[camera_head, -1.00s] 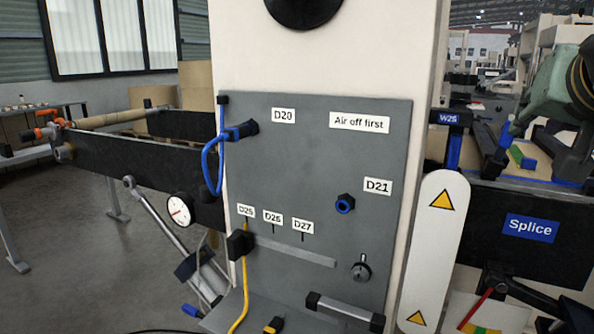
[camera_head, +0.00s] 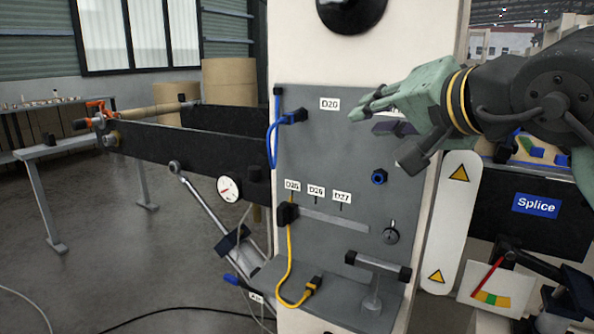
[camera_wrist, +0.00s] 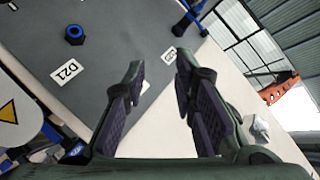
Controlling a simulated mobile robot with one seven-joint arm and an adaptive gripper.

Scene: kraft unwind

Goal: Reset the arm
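My gripper (camera_head: 384,128) reaches in from the right in the head view. It is in front of the upper right of the grey panel (camera_head: 330,155), pointing left, and hides the labels there. In the wrist view, the two fingers of my gripper (camera_wrist: 160,64) stand apart with nothing between them. The grey panel (camera_wrist: 110,35) lies beyond the fingers, with the D21 label (camera_wrist: 67,71) and a blue-ringed port (camera_wrist: 74,35) at upper left. I cannot tell that the gripper touches anything.
A blue cable plug (camera_head: 292,117) sits in the panel near the D20 label (camera_head: 329,104). A yellow cable (camera_head: 290,260) hangs below the D25 label (camera_head: 292,185). A handle (camera_head: 378,264) stands out low on the panel. A white guard (camera_head: 452,220) and Splice sign (camera_head: 536,205) are right.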

